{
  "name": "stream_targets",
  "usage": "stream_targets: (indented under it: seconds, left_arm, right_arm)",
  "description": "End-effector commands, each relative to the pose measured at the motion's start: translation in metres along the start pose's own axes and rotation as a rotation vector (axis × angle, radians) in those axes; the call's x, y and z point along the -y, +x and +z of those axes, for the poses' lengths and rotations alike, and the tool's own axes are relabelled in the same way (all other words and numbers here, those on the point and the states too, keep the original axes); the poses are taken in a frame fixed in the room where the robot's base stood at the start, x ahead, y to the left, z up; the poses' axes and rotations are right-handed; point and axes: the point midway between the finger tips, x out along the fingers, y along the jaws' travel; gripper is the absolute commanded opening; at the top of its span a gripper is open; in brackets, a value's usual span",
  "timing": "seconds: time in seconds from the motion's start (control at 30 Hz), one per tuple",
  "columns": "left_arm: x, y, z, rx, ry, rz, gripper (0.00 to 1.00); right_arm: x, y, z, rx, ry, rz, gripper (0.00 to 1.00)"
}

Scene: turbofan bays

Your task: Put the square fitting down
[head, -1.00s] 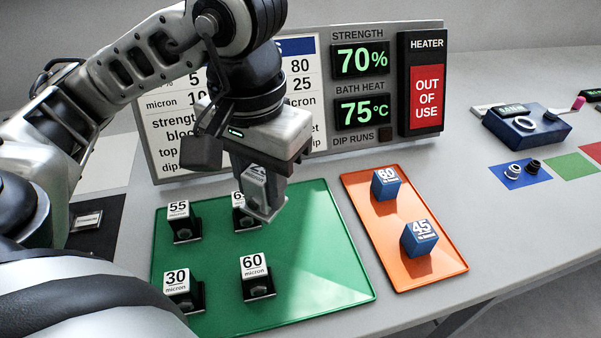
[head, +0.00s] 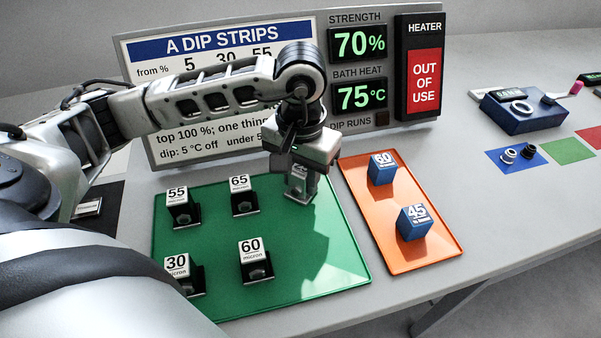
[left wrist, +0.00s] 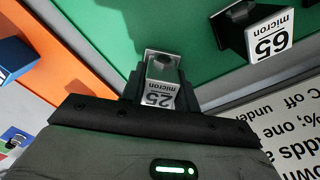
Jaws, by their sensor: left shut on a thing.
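The square fitting (head: 302,195) is a grey metal piece with a white top label that reads 25 micron in the left wrist view (left wrist: 158,92). My left gripper (head: 300,178) points down and is shut on it, with a finger on each side. The fitting is upright over the back right part of the green tray (head: 300,270), at or very close to its surface; I cannot tell if it touches. The fingers hide part of it. My right gripper is not in view.
Labelled fittings 55 (head: 179,205), 65 (head: 242,194), 30 (head: 178,270) and 60 (head: 254,260) stand on the green tray. The orange tray (head: 400,255) at right holds two blue blocks. A display panel (head: 357,70) stands behind. The green tray's front right is bare.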

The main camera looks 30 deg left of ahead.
Motion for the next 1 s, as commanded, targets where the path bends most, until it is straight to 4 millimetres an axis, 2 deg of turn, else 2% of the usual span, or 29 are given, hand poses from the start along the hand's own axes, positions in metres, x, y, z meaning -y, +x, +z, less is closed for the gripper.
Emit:
stream_targets:
  seconds: [0.33, 0.37, 0.4, 0.43, 0.77, 0.87, 1.0]
  left_arm:
    - [0.000, 0.006, 0.000, -0.002, -0.001, -0.001, 0.01]
    - [0.000, 0.004, 0.000, 0.000, -0.001, -0.001, 0.39]
    - [0.000, 0.003, 0.000, 0.000, -0.001, -0.001, 0.50]
    - [0.000, 0.003, 0.000, 0.000, -0.001, -0.001, 0.53]
    - [0.000, -0.001, 0.000, 0.000, -0.001, -0.001, 0.53]
    - [0.000, -0.009, -0.001, -0.004, -0.001, 0.000, 0.53]
    - [0.000, -0.036, -0.001, -0.008, 0.001, 0.001, 0.53]
  right_arm:
    - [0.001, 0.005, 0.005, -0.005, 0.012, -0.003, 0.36]
    - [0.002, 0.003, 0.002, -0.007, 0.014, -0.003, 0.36]
    - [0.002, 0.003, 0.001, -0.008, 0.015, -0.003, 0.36]
    - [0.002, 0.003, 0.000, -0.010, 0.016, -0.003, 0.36]
    - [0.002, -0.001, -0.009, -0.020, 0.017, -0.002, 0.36]
    - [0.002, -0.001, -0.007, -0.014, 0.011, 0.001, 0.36]
    - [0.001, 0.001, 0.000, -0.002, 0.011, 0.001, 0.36]
